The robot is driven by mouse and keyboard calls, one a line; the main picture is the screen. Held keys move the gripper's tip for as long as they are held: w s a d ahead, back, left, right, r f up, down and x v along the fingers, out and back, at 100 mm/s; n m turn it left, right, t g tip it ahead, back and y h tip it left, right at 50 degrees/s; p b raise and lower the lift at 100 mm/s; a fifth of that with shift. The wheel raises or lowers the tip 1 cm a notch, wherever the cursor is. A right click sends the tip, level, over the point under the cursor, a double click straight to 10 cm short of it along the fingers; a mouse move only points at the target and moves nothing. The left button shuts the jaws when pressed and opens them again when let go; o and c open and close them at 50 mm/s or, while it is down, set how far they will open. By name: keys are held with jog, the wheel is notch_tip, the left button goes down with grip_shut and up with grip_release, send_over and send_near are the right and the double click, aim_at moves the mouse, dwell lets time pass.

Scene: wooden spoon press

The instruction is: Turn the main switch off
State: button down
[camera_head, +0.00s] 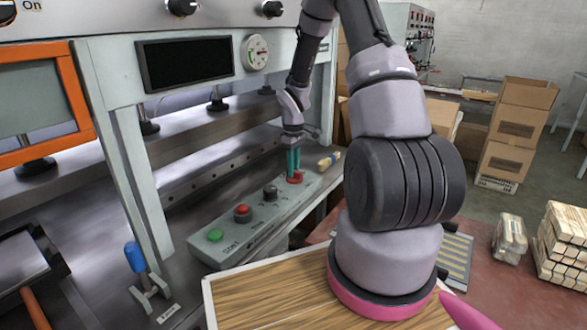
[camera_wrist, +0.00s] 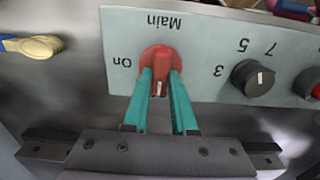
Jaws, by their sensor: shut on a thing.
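The main switch (camera_wrist: 158,62) is a red rotary knob under the upside-down label "Main" in the wrist view. In the head view the main switch (camera_head: 295,179) is at the far end of the grey control box. My gripper (camera_wrist: 160,85) has its two teal fingers closed on either side of the knob's raised grip. The grip's white mark points toward the gripper, while the "On" label lies to the left. Any label below the knob is hidden by my fingers. The gripper also shows in the head view (camera_head: 294,165), reaching down onto the knob.
A black numbered dial (camera_wrist: 253,78) sits right of the switch in the wrist view. The control box (camera_head: 212,250) also carries a green button (camera_head: 215,235) and a red button (camera_head: 242,213). Press posts stand left.

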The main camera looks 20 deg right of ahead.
dwell(0.4)
jog(key=c, duration=0.7)
grip_release()
notch_tip(320, 180, up, 11)
jog(key=shift+f, duration=0.1)
jog(key=s+a+r+m+t, duration=0.2)
jog(key=s+a+r+m, duration=0.15)
jog(key=s+r, duration=0.65)
jog(key=s+a+r+m+t, duration=0.2)
jog(key=s+r+m+t, duration=0.3)
jog(key=r, duration=0.8)
jog(key=s+a+r, duration=0.1)
jog(key=s, duration=0.2)
jog(key=s+a+r+m+y, duration=0.1)
jog(key=s, duration=0.3)
jog(key=s+r+m+y, duration=0.1)
jog(key=s, duration=0.2)
jog(key=shift+s+a+r+m, duration=0.15)
jog(key=shift+a+r+m, duration=0.15)
jog(key=shift+a, duration=0.1)
